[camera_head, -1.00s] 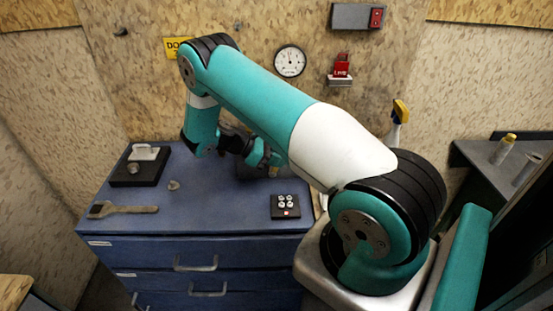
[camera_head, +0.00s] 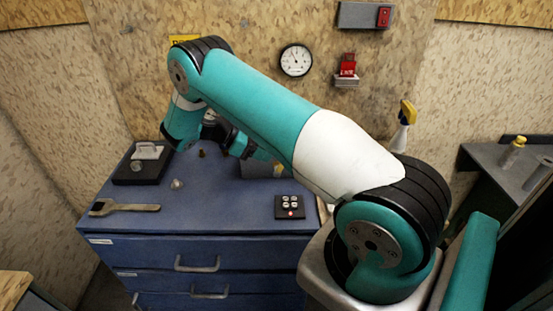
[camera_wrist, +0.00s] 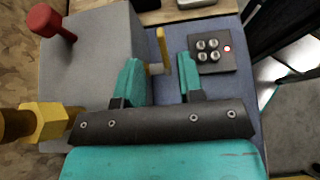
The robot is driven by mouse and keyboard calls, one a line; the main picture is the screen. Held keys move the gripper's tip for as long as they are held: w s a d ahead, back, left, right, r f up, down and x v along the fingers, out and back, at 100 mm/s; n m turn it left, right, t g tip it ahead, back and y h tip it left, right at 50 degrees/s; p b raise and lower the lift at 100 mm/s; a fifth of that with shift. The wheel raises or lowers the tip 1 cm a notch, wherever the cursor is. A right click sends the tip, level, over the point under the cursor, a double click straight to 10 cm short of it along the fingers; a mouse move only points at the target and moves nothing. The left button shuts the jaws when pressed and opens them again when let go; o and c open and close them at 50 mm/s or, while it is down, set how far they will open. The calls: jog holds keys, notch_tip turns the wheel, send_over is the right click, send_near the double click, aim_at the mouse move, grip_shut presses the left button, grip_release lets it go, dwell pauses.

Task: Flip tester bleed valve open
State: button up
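The tester's grey body (camera_wrist: 95,50) fills the upper left of the wrist view, with a red knob (camera_wrist: 52,22) on it and a brass fitting (camera_wrist: 42,124) at the left. A slim yellow lever (camera_wrist: 161,46) stands at the right side of the body. My gripper (camera_wrist: 158,64) is open, its two teal fingers apart, with the lever showing between them. I cannot tell whether a finger touches it. In the head view, my gripper (camera_head: 257,152) is low over the bench, and my arm hides much of the tester (camera_head: 256,170).
The blue bench (camera_head: 215,215) holds a black box with four-post-like terminals (camera_head: 289,207), a wrench (camera_head: 125,207), a small metal part (camera_head: 177,184) and a black block (camera_head: 140,172). A spray bottle (camera_head: 402,130) stands at the right. The front middle of the bench is clear.

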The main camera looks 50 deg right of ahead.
jog(key=shift+w+a+r, duration=0.35)
jog(key=shift+w+a, duration=0.05)
jog(key=shift+c, duration=0.4)
